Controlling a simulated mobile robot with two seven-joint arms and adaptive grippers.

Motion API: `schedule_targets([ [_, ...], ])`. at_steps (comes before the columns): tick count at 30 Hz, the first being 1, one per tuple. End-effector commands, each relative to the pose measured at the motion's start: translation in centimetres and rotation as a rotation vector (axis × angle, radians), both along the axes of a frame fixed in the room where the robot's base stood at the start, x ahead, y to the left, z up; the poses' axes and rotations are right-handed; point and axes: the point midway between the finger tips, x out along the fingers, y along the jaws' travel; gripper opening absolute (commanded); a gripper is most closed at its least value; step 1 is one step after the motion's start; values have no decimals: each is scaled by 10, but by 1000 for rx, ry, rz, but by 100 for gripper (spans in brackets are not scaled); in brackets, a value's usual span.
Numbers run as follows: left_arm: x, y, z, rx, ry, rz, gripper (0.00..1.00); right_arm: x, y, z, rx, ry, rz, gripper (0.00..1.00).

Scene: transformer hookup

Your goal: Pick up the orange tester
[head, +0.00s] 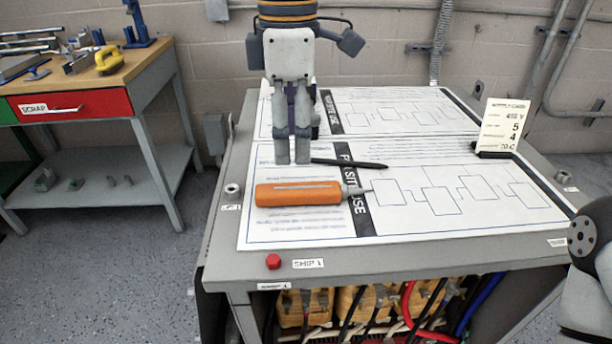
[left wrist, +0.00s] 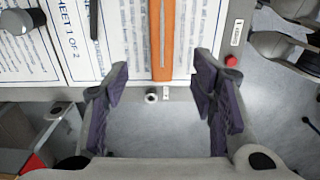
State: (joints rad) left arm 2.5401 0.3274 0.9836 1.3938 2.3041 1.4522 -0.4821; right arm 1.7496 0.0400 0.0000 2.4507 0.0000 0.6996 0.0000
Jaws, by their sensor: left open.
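The orange tester (head: 298,193) lies flat on the printed sheet on the grey table, its thin metal tip pointing right in the head view. In the left wrist view the tester (left wrist: 162,40) runs down from the top edge, centred between the two finger pads. My left gripper (head: 293,160) points down just behind the tester in the head view. Its fingers (left wrist: 162,82) are spread wide in the left wrist view with nothing held. The tester's far end is cut off there. My right gripper does not show.
A dark pen (head: 348,163) lies behind the tester. A card in a black holder (head: 497,154) stands at the table's right. A red button (head: 273,261) sits on the front edge. Cables hang below the front. A workbench (head: 118,73) stands at left. The sheet right of the tester is clear.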

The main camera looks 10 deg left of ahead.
Motion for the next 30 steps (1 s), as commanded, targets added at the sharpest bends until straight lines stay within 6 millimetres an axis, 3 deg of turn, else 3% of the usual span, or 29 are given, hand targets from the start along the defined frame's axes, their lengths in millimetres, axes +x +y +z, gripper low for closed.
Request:
schedule_targets([
  [3, 0, 0, -27, 2, 4, 0, 52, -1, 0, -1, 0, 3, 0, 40],
  [15, 0, -4, -89, 2, 2, 1, 52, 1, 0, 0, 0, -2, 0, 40],
  [23, 0, -4, -93, 1, -1, 2, 52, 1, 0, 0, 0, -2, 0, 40],
  [30, 0, -4, -93, 1, -1, 2, 0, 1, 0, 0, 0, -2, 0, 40],
])
